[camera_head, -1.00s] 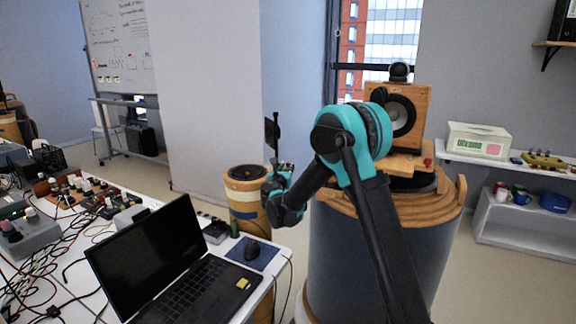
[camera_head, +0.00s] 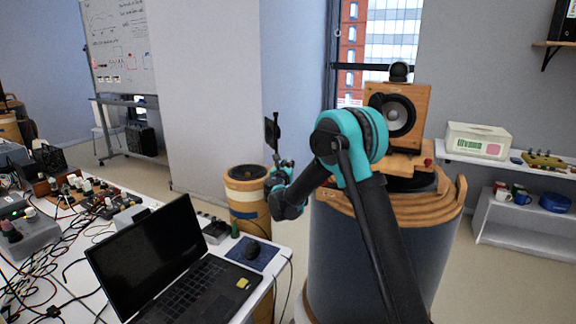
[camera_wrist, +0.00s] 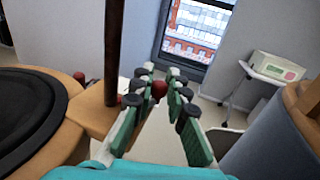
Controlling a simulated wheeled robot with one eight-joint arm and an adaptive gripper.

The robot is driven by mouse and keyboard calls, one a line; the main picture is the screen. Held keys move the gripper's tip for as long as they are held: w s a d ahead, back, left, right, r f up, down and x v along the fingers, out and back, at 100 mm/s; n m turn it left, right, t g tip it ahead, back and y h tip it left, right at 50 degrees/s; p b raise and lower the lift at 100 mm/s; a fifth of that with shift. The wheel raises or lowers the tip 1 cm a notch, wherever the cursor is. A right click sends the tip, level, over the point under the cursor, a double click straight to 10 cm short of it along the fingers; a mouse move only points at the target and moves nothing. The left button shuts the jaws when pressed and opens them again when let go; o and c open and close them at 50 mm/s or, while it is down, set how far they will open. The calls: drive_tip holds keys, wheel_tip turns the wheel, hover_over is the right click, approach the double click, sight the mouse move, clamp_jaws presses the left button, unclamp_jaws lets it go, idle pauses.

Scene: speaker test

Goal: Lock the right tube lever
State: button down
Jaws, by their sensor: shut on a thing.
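A red ball knob (camera_wrist: 159,90) sits between the fingertips of my gripper (camera_wrist: 161,74) in the wrist view, and the fingers are shut on it. The knob is beside the wooden rim of a tube with a black round top (camera_wrist: 28,108). A dark upright post (camera_wrist: 114,45) rises from that rim. In the head view my gripper (camera_head: 282,166) is at the smaller, farther tube (camera_head: 247,187), where the knob is too small to tell. The large tube (camera_head: 370,250) with wooden rim stands to the right, with another red knob (camera_head: 428,163) near its top.
A wooden speaker (camera_head: 404,115) stands on the large tube. A table with an open laptop (camera_head: 150,258), mouse (camera_head: 252,250) and cables is at left. A low white shelf (camera_head: 525,222) is at right. The large tube's side (camera_wrist: 262,140) is close by at right in the wrist view.

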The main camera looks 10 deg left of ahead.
drive_tip(key=shift+s+m+h, duration=0.1)
drive_tip(key=shift+m+h, duration=0.6)
drive_tip(key=shift+h, duration=0.4)
drive_tip(key=shift+s+d+m+g+h, duration=0.15)
drive_tip(key=shift+m+g+h, duration=0.1)
drive_tip(key=shift+m+h, duration=0.35)
drive_tip(key=shift+s+d+m+g+h, duration=0.15)
drive_tip(key=shift+m+g+h, duration=0.15)
drive_tip(key=shift+h, duration=0.5)
drive_tip(key=c, duration=1.8)
unclamp_jaws()
drive_tip(key=v, duration=1.2)
drive_tip(key=shift+c, duration=0.2)
